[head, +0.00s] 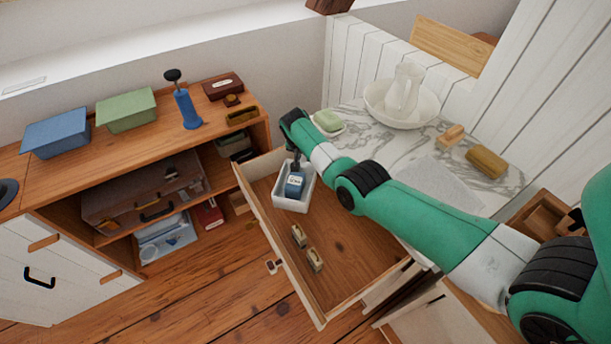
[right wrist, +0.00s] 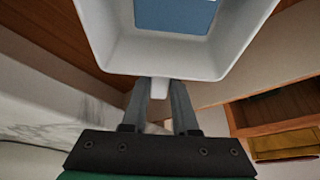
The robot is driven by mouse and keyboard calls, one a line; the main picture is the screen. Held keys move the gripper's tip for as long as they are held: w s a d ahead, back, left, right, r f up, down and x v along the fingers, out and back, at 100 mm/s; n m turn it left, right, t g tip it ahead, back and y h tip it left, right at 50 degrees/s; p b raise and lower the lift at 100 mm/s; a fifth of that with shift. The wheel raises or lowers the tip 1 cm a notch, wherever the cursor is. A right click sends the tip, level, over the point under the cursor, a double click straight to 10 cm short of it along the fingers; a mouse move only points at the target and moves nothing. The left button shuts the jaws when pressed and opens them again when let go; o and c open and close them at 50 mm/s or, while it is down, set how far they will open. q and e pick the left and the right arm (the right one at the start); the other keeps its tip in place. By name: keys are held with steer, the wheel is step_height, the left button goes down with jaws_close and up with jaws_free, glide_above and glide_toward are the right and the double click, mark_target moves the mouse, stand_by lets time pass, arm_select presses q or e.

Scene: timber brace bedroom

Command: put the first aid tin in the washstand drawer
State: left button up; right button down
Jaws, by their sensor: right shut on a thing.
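The washstand drawer (head: 345,245) is pulled open below the marble top. My right gripper (head: 293,163) is at its upper left part, shut on the tab of a small white tray (head: 305,203); the tab (right wrist: 159,88) shows between the fingers in the right wrist view. The tray holds a blue labelled box (head: 295,186). I cannot tell whether the tray touches the drawer floor. My left gripper is not in view.
The marble top (head: 355,128) holds a basin with a jug (head: 402,95), soap and a brush. The cabinet (head: 150,130) at left carries boxes, a blue pump-like item and a case.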

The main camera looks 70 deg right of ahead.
step_height(320, 180, down, 6)
steer(key=b, duration=0.3)
steer(key=shift+r, duration=0.4)
steer(key=shift+w, duration=0.1)
steer(key=c, duration=0.7)
jaws_free()
steer(key=p+v, duration=0.7)
steer(key=shift+d+r, duration=0.1)
steer(key=shift+r, duration=0.2)
steer(key=p+v, duration=0.2)
steer(key=v, duration=0.2)
steer(key=shift+a+r, duration=0.1)
steer(key=shift+a, duration=0.15)
